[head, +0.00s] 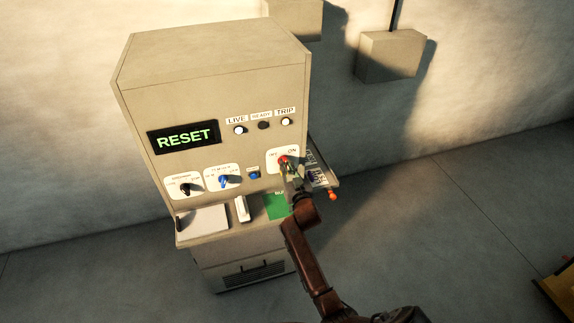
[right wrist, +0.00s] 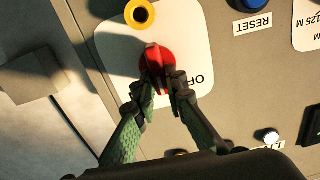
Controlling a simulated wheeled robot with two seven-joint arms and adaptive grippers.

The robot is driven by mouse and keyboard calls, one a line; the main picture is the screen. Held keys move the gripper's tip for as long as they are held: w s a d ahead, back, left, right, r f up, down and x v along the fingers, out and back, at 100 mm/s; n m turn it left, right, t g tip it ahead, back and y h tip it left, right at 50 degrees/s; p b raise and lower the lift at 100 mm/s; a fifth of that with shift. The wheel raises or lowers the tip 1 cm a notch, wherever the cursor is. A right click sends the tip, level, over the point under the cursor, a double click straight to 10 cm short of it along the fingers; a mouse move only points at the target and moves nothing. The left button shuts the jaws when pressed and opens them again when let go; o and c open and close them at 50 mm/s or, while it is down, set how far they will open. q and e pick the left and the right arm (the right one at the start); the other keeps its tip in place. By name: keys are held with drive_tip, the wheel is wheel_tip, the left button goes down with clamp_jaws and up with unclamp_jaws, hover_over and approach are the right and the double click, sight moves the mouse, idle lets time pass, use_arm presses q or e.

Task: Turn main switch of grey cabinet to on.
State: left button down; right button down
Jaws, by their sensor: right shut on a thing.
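The grey cabinet (head: 210,90) stands against the wall in the head view, with its panel facing me. The red main switch (head: 284,160) sits on a white plate marked with ON at the panel's right side. In the right wrist view the red switch (right wrist: 155,62) shows close up, with its plate upside down and partly hidden. My right gripper (head: 287,170) is shut on the switch handle; its fingers (right wrist: 168,82) lie on both sides of the red handle. The switch's exact angle is hard to tell. My left gripper is not in view.
A display (head: 184,137) reads RESET. The LIVE (head: 239,130) and TRIP (head: 286,122) lamps look pale, the READY lamp (head: 264,125) dark. A blue knob (head: 223,181), a black knob (head: 185,189) and a blue button (head: 254,175) are left of the switch.

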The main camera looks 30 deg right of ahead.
drive_tip(key=shift+s+d+f+m+p, duration=0.1)
drive_tip(key=shift+d+m+p, duration=0.1)
drive_tip(key=shift+m+p, duration=1.45)
drive_tip(key=shift+d+f+m+p, duration=0.15)
drive_tip(key=shift+m+p, duration=0.35)
drive_tip(key=shift+m, duration=2.15)
drive_tip(key=c, duration=2.2)
unclamp_jaws()
drive_tip(key=shift+r, duration=0.1)
drive_tip(key=shift+c, duration=0.2)
drive_tip(key=shift+s, duration=0.15)
drive_tip(key=v, duration=0.7)
drive_tip(key=shift+s, duration=0.15)
